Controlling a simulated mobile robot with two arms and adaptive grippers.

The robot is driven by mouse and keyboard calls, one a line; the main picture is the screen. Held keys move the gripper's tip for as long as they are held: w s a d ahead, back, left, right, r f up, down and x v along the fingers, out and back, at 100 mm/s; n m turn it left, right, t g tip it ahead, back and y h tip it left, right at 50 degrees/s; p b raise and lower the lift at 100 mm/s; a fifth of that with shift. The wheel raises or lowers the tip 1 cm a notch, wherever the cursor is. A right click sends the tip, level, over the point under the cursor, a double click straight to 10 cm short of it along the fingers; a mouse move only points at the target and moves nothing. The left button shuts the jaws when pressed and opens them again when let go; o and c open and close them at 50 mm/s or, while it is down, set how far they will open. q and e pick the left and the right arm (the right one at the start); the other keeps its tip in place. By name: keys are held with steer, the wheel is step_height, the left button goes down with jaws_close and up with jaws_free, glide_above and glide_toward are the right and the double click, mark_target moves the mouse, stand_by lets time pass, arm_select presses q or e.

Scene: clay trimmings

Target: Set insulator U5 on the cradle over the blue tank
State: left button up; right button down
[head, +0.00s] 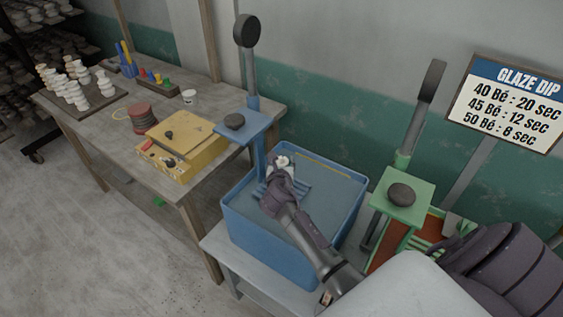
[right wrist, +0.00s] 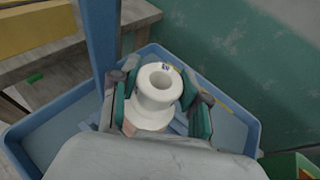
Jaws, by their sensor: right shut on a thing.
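My right gripper (head: 281,170) is over the blue tank (head: 262,243) and is shut on a white insulator (head: 283,160). In the right wrist view the insulator (right wrist: 156,95) stands roughly upright between the fingers, its round hole facing the camera. I cannot tell whether the insulator touches the cradle. My left gripper is not in view.
A blue lever post (head: 252,103) rises at the tank's back left. A green stand (head: 403,205) with a lever is to the right. The wooden table (head: 215,122) at left holds a yellow box (head: 184,140) and a board of white insulators (head: 78,89).

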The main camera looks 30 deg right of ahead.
steer(key=c, duration=0.9)
jaws_free()
steer(key=o, duration=0.3)
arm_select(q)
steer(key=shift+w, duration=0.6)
arm_select(e)
steer(key=shift+o, duration=0.2)
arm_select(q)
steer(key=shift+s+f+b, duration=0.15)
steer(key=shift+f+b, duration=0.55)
arm_select(e)
steer(key=v, duration=1.2)
